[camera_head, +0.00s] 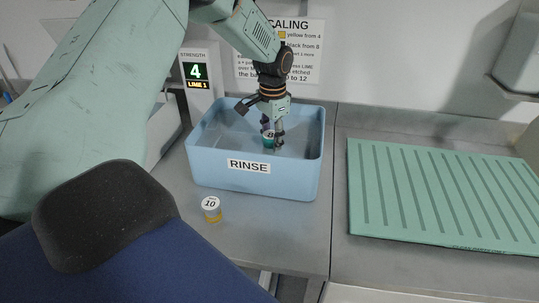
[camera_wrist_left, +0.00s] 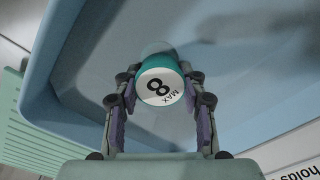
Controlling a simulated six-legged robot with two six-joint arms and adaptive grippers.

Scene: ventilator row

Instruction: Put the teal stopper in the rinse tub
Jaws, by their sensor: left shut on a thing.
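The teal stopper (camera_wrist_left: 158,82) has a white top marked "8 MAX". It also shows in the head view (camera_head: 268,138), partly covered by the fingers. My left gripper (camera_head: 274,142) points down inside the rinse tub and is shut on the stopper. In the left wrist view the fingers (camera_wrist_left: 158,88) clasp it from both sides. The rinse tub (camera_head: 205,172) is a light blue open box with a "RINSE" label on its front wall. Its wall (camera_wrist_left: 45,70) also shows in the left wrist view. I cannot tell whether the stopper touches the tub floor. My right gripper is not in view.
A yellow stopper marked "10" (camera_head: 211,209) stands on the grey counter in front of the tub. A ridged green drain mat (camera_head: 440,195) lies to the right. A display (camera_head: 198,75) reading "4, LIME 1" stands behind left. A descaling notice (camera_head: 300,50) hangs behind.

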